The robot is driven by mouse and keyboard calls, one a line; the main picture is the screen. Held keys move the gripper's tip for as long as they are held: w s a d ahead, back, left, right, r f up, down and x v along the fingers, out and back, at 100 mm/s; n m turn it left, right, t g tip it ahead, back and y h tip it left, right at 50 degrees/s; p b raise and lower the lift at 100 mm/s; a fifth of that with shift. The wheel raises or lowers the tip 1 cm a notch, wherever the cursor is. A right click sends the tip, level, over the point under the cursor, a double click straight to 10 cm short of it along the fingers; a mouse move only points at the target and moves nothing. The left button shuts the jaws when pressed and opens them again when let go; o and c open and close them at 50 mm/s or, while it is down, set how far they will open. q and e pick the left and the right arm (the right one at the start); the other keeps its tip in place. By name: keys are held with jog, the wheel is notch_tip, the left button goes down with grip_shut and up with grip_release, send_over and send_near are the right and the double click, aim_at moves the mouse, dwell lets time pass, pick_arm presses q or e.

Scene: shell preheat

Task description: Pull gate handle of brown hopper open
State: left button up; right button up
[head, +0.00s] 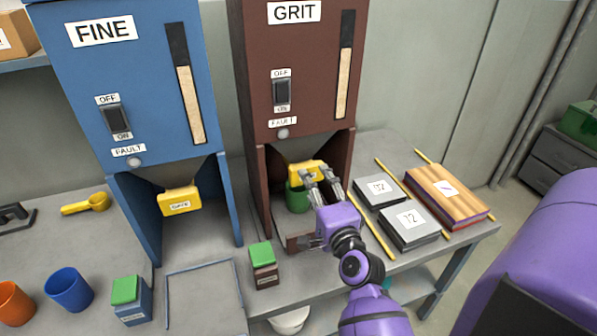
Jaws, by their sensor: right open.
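The brown hopper (296,108) stands at the middle of the bench and bears a GRIT label. Its yellow gate handle (306,173) shows under the hopper's funnel, partly hidden by my right gripper. My right gripper (318,178) is open, with its fingertips at the front of the yellow handle. I cannot tell whether the fingers touch the handle. A green cup (297,198) stands under the gate, between the hopper's legs. My left gripper is not in view.
The blue FINE hopper (137,75) with its own yellow gate (180,201) stands to the left. A green-topped block (263,266) stands at the front. Grey boxes (408,226) and a wooden block (447,196) lie right of my arm, between yellow sticks.

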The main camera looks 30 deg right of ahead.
jog(key=x, duration=0.5)
jog(key=shift+w+d, duration=0.2)
jog(key=shift+w, duration=0.4)
jog(key=shift+d, duration=0.1)
jog(key=shift+c, duration=0.3)
